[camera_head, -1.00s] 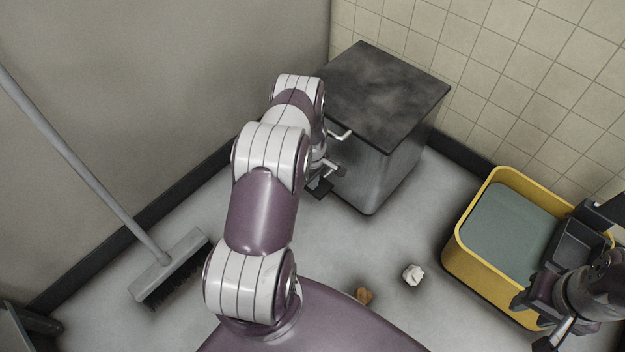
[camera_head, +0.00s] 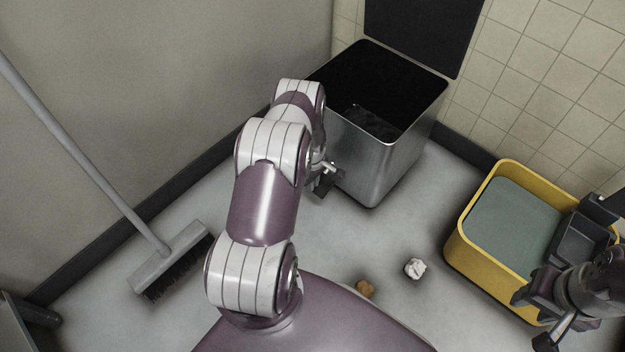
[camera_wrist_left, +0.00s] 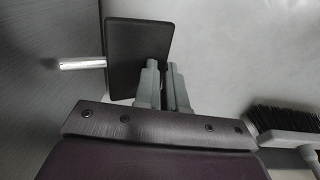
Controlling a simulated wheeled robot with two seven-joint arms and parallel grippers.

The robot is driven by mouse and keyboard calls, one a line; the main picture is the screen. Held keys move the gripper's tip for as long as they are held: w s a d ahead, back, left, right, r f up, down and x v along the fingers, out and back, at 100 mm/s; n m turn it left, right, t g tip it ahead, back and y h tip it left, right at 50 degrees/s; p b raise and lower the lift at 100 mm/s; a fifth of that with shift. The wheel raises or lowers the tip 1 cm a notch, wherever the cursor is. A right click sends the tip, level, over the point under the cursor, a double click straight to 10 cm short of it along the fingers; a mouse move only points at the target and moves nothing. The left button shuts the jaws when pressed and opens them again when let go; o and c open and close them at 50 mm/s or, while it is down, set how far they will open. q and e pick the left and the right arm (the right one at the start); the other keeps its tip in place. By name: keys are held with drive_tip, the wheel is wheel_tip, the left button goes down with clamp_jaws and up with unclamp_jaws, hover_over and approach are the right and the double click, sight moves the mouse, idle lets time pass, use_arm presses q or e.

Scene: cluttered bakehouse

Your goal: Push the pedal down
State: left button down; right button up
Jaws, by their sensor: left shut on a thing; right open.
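The pedal is a dark flat plate (camera_wrist_left: 125,50) at the foot of the steel bin (camera_head: 385,160). A short metal rod (camera_wrist_left: 82,63) runs between plate and bin. The bin's dark lid (camera_head: 422,30) stands raised at the back, and the bin's inside is visible. My left gripper (camera_head: 324,180) is low at the bin's front left side; its fingers (camera_wrist_left: 163,68) are close together at the pedal's edge, shut on it. In the head view my arm and gripper hide much of the pedal. My right gripper (camera_head: 532,318) is open and empty near the yellow tub.
A yellow tub (camera_head: 462,256) with grey-green contents and a dark tray (camera_head: 578,243) stands at the right. A broom (camera_head: 170,260) leans at the left. Crumpled paper (camera_head: 415,268) and a brown scrap (camera_head: 365,289) lie on the floor. Walls close in behind the bin.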

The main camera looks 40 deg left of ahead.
use_arm(q)
drive_tip(key=shift+s+d+f, duration=0.15)
drive_tip(key=shift+s+f, duration=0.35)
drive_tip(key=shift+s, duration=0.15)
drive_tip(key=s+r+p, duration=0.2)
drive_tip(key=r+p, duration=0.2)
drive_tip(key=r, duration=0.3)
drive_tip(key=s+r+p, duration=0.2)
drive_tip(key=r+p, duration=0.3)
drive_tip(key=r, duration=0.1)
drive_tip(key=shift+s+a+r+p, duration=0.3)
drive_tip(key=shift+s+a+r, duration=0.05)
drive_tip(key=shift+a, duration=0.1)
